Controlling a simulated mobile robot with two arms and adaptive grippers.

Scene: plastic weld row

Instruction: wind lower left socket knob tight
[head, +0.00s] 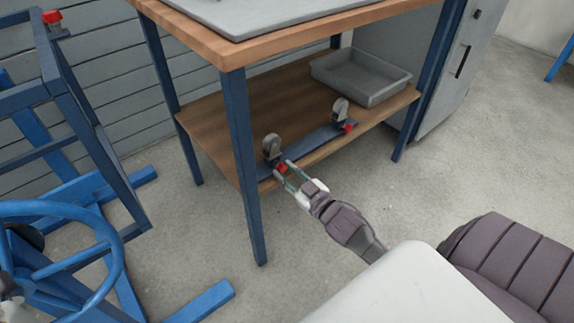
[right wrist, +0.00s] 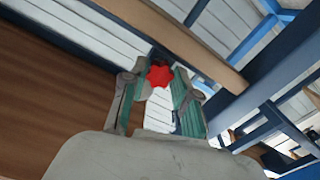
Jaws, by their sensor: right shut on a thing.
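The lower left red knob (head: 281,168) is at the base of the left grey socket (head: 271,146), on a dark blue bar (head: 308,145) along the front of the lower shelf. My right gripper (head: 283,174) reaches in from the lower right, its two fingers shut on this knob. In the right wrist view the red knob (right wrist: 159,76) shows between the green-padded fingertips (right wrist: 160,82). The fingers hide part of it. How tight the knob is cannot be told.
A second socket (head: 340,110) with a red knob (head: 348,127) stands at the bar's right end. A grey tray (head: 362,95) lies behind on the wooden shelf (head: 215,130). A blue table leg (head: 245,185) stands just left of my right gripper. A blue handwheel (head: 112,262) is at left.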

